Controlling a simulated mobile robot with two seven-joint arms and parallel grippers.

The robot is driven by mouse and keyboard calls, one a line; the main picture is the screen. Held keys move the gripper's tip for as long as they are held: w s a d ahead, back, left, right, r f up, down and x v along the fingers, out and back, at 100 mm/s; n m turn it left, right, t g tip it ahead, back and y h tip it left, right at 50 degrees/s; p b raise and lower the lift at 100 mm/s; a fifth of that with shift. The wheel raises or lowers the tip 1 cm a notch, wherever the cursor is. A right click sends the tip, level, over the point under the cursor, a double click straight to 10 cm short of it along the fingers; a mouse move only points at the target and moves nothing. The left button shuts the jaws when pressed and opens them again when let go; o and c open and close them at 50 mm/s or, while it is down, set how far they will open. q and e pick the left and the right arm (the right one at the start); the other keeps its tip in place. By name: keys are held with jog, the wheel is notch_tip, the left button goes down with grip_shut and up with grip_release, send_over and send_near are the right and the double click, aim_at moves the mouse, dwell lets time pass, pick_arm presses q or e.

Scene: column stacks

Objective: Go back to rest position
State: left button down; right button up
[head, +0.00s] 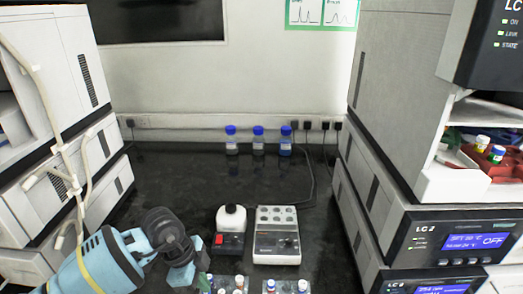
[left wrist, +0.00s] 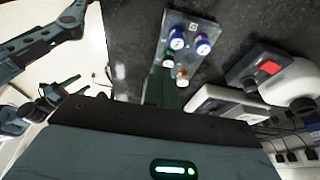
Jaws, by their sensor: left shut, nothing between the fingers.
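My left arm comes in from the lower left in the head view, with my left gripper (head: 182,274) low over the bench, left of the small instruments. In the left wrist view its dark green fingers (left wrist: 165,88) are closed together with nothing between them, close to a rack of vials (left wrist: 183,48). Whether they touch the rack is not clear. At the left of the left wrist view are links of my other arm, with what looks like my right gripper (left wrist: 62,94), small and partly hidden. The right arm is not in the head view.
A small device with a red switch (head: 229,243) and a grey block heater (head: 277,240) stand mid-bench. Vial racks are cut off at the front edge. Blue-capped bottles (head: 258,143) line the back wall. Instrument stacks (head: 440,240) flank both sides. The bench behind is clear.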

pick_arm(q)
jog(key=s+d+r+t+h, duration=0.2)
jog(key=s+d+r+h, duration=0.1)
jog(key=s+d+h, duration=0.4)
jog(key=s+d+r+t+h, duration=0.15)
jog(key=s+d+h, duration=0.25)
jog(key=d+h, duration=0.4)
jog(key=a+f+n+t+y, duration=0.7)
jog(key=a+n+t+y, duration=0.2)
jog(key=a+n+t, duration=0.3)
jog(key=s+a+f+n+g+y, duration=0.2)
jog(key=s+a+f+g+y, duration=0.1)
jog(key=s+f, duration=0.4)
jog(key=s+a+f+n+g+y, duration=0.2)
jog(key=s+a+f, duration=0.4)
jog(key=s, duration=0.5)
notch_tip(320, 180, down, 2)
jog(key=shift+a+f+g+y+p, duration=0.2)
jog(key=shift+g+y+p, duration=0.15)
jog(key=shift+g+y, duration=0.65)
jog(key=shift+t, duration=0.25)
